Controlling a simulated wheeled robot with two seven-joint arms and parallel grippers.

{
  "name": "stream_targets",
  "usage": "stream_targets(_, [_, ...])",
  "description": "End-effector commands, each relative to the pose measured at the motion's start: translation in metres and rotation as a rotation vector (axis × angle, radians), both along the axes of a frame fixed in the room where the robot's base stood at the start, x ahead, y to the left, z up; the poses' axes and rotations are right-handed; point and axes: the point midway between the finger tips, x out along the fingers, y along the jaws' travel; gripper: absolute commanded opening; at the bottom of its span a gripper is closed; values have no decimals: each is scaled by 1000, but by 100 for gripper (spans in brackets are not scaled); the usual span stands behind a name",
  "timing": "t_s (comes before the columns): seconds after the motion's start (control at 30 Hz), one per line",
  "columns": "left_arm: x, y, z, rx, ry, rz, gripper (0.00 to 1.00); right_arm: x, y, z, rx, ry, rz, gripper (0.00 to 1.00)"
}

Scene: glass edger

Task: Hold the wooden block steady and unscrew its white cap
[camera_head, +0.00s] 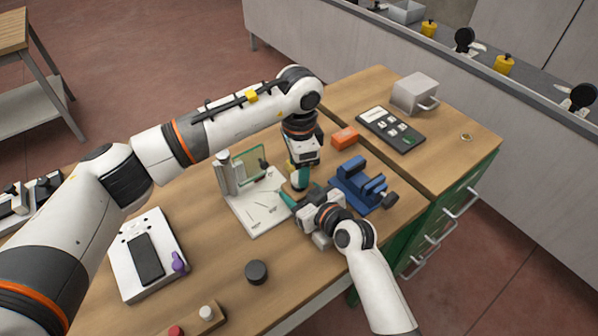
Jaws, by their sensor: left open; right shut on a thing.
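A small brown wooden block (294,189) sits in the middle of the table, partly covered by both grippers. My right gripper (297,196) comes from the lower right, low over the table, and is shut on the block. My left gripper (299,180) points down directly above the block with its jaws open. I cannot make out a white cap on this block; the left gripper hides its top. Another wooden piece (211,322) at the bottom edge carries a white knob (206,312) and a red knob (175,331).
A white stand with a glass pane (250,165) is close left of the grippers. A blue vise (362,186) and orange box (345,138) are close right. A black puck (256,272), a white device (130,275), a dark keypad panel (391,130) and a grey box (414,94) also occupy the table.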

Motion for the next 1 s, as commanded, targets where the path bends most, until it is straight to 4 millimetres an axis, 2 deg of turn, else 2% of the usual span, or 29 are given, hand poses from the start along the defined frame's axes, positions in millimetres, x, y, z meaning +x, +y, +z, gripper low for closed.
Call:
stream_targets(0.1, [0, 0, 13, 0, -1, 0, 53, -1, 0, -2, -3, 4, 1, 0])
stream_targets(0.23, [0, 0, 16, 1, 1, -26, 51, -1, 0, -2, -3, 4, 1, 0])
stream_targets(0.37, [0, 0, 17, 1, 0, -163, 51, -1, 0, -2, -3, 4, 1, 0])
stream_targets(0.47, [0, 0, 18, 2, 0, -354, 51, -1, 0, -2, -3, 4, 1, 0])
stream_targets(1.0, [0, 0, 29, 4, -1, -1651, 51, -1, 0, -2, -3, 4, 1, 0])
